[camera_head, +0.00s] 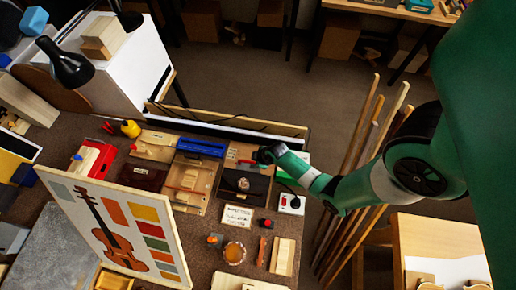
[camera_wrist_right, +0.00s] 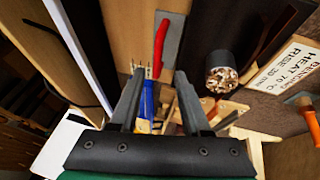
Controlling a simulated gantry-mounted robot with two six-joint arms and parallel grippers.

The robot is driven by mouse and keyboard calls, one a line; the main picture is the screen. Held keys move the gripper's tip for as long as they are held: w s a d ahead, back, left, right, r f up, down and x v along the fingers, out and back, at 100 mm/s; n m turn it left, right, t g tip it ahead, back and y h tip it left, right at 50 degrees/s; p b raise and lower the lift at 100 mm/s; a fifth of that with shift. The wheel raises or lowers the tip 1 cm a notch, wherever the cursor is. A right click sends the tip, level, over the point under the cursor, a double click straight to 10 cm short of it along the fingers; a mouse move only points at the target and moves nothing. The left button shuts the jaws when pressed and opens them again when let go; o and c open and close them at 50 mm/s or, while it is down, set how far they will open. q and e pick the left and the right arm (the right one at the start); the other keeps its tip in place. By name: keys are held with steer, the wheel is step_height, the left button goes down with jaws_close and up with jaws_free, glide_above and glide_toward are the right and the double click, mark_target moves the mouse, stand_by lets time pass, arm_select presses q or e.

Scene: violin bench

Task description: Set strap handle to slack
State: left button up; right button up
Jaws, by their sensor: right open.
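A red handle (camera_wrist_right: 161,42) lies along a grey metal strip (camera_wrist_right: 174,38) in the right wrist view. It is probably the strap handle, but no label shows; a small red piece (camera_head: 245,162) near my right gripper in the head view looks like it. My right gripper (camera_wrist_right: 160,74) is open, its two dark fingers spread on either side below the red handle. Nothing is between the fingertips that I can see held. In the head view the right gripper (camera_head: 262,157) is over the back right of the bench, its fingers hard to make out. My left gripper is not in view.
A dark box (camera_head: 243,187) with a round metal knob (camera_wrist_right: 221,79) is close to the right gripper. A printed card (camera_head: 237,216), a white switch box (camera_head: 291,203) and a blue object (camera_head: 201,147) are nearby. A violin picture board (camera_head: 120,228) stands front left.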

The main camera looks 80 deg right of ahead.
steer(key=p+v, duration=0.4)
steer(key=v, duration=0.2)
steer(key=shift+r, duration=0.25)
steer(key=shift+s, duration=0.15)
